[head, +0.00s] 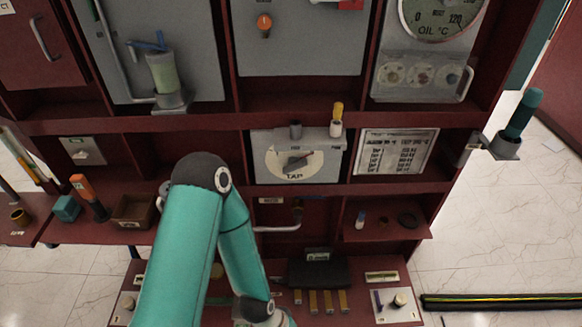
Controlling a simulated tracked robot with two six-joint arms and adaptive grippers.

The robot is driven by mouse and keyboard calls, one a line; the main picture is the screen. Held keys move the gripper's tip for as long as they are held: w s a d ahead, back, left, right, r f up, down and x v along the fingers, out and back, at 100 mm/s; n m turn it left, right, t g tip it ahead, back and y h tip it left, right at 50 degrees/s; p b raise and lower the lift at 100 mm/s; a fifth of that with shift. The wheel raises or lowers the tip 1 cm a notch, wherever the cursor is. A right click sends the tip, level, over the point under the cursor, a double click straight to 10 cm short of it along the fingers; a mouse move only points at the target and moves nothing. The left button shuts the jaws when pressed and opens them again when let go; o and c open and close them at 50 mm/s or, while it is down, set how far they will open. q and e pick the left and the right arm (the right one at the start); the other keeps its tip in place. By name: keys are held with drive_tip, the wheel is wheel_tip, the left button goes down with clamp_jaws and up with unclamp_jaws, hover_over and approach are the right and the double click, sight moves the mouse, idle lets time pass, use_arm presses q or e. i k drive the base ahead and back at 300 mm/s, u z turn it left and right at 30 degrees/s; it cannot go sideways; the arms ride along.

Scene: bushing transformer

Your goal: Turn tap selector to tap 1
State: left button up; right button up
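The tap selector (262,164) is a pale dial plate marked TAP in the middle bay of the dark red rack. A dark grey pointer knob (297,162) sits on it, tilted with one end up to the right. The small tap marks are too blurred to read. A teal arm of mine rises from the bottom left of centre and bends back down, its elbow left of the dial. Its gripper is out of view below the bottom edge. My other arm and gripper are not in view. Nothing touches the knob.
A grey ledge (318,137) above the dial carries a grey peg (295,130) and a yellow-topped peg (337,120). A printed chart (396,152) is to the right. A hooked pipe (280,228) sits below the dial. Open space lies in front of the dial's right side.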

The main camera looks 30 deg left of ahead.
sight(295, 162)
drive_tip(key=u, duration=0.1)
drive_tip(key=k, duration=0.55)
drive_tip(key=u, duration=0.8)
drive_tip(key=i, duration=1)
drive_tip(key=u, duration=0.05)
